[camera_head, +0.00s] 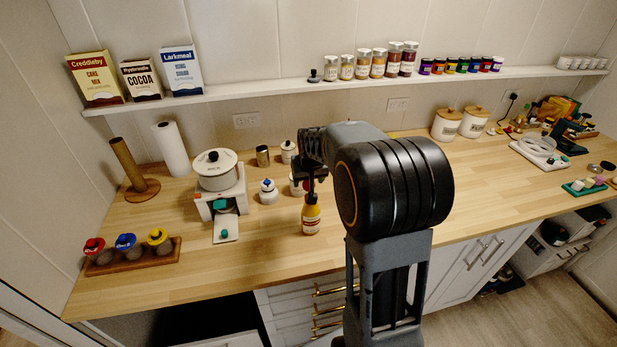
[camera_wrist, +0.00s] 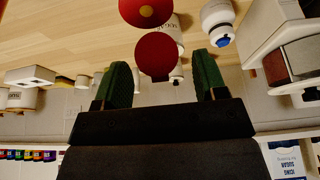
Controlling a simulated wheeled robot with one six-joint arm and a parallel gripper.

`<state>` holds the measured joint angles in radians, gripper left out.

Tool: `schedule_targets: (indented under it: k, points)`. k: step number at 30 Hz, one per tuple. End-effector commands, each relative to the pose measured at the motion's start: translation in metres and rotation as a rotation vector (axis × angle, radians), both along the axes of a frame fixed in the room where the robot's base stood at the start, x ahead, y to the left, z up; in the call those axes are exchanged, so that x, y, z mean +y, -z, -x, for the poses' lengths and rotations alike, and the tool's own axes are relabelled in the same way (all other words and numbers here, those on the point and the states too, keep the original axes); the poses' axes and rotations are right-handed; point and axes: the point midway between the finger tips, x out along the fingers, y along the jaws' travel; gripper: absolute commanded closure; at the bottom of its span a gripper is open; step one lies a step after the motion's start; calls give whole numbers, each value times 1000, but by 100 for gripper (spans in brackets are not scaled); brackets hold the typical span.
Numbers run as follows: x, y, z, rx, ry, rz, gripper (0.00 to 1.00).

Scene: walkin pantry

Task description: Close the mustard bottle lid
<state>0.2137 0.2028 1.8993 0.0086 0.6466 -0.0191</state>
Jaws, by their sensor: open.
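The mustard bottle (camera_head: 311,218), yellow with a pale label, stands upright on the wooden counter below my gripper (camera_head: 310,188). In the wrist view, its round red top with a small orange spot (camera_wrist: 146,10) is at the upper edge. A flat red disc, the lid (camera_wrist: 155,55), is swung open beside that top. My gripper also shows in the wrist view (camera_wrist: 161,62), with its green fingers spread apart on either side of the lid. I see no contact between fingers and lid. In the head view my gripper hides the bottle's top.
A white bottle with a blue top (camera_head: 268,191) stands close left of the mustard bottle, and a white jar (camera_head: 297,185) is just behind. A pot (camera_head: 217,170) sits on a stand further left. The counter in front (camera_head: 240,262) is clear. A shelf (camera_head: 240,90) runs along the wall.

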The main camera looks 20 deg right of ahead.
Motion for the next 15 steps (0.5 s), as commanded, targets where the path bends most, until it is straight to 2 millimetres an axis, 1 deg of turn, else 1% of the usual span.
schedule_targets:
  k: [9, 11, 15]
  points:
    - [0, 2, -1, 0, 0, 0, 35]
    - [0, 2, -1, 0, 0, 0, 40]
    - [0, 2, -1, 0, 0, 0, 53]
